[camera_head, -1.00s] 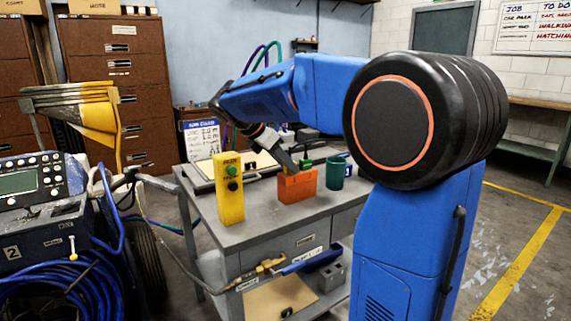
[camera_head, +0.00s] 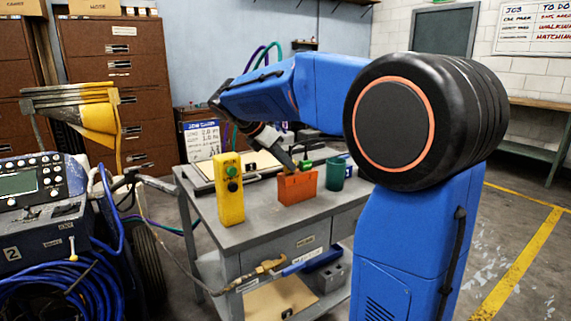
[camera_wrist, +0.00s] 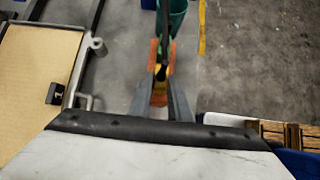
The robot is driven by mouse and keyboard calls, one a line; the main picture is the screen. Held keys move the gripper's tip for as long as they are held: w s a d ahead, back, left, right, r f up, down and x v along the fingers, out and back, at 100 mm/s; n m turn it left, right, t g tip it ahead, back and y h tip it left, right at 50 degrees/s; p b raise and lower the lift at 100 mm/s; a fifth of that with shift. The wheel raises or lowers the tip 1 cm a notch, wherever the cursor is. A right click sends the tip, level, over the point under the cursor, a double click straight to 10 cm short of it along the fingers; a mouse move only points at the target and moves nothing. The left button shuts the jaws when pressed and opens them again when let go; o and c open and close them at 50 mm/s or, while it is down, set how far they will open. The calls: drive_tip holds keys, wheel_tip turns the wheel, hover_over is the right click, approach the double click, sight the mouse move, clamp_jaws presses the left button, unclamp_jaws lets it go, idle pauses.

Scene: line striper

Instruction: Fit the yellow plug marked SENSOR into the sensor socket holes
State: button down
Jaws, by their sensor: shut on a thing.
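My gripper (camera_wrist: 160,104) is shut on a small yellow piece (camera_wrist: 159,88), which appears to be the plug, in the wrist view. A dark lead runs up from it. Its SENSOR marking cannot be read. In the head view my gripper (camera_head: 291,164) is over the back of the orange block (camera_head: 298,188) on the grey cart, and the plug cannot be made out there. Whether the plug touches the block is unclear. The block also shows behind the fingers in the wrist view. I cannot identify the sensor socket holes.
On the cart (camera_head: 262,228) stand a yellow button box (camera_head: 230,188) at left and a green cup (camera_head: 335,176) right of the orange block. A clipboard (camera_wrist: 38,70) lies beside them. The striper's console (camera_head: 35,190) and blue hose coils (camera_head: 50,280) are at far left.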

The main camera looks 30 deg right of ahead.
drive_tip(key=shift+r, duration=0.5)
drive_tip(key=shift+r, duration=1.55)
drive_tip(key=shift+a, duration=0.15)
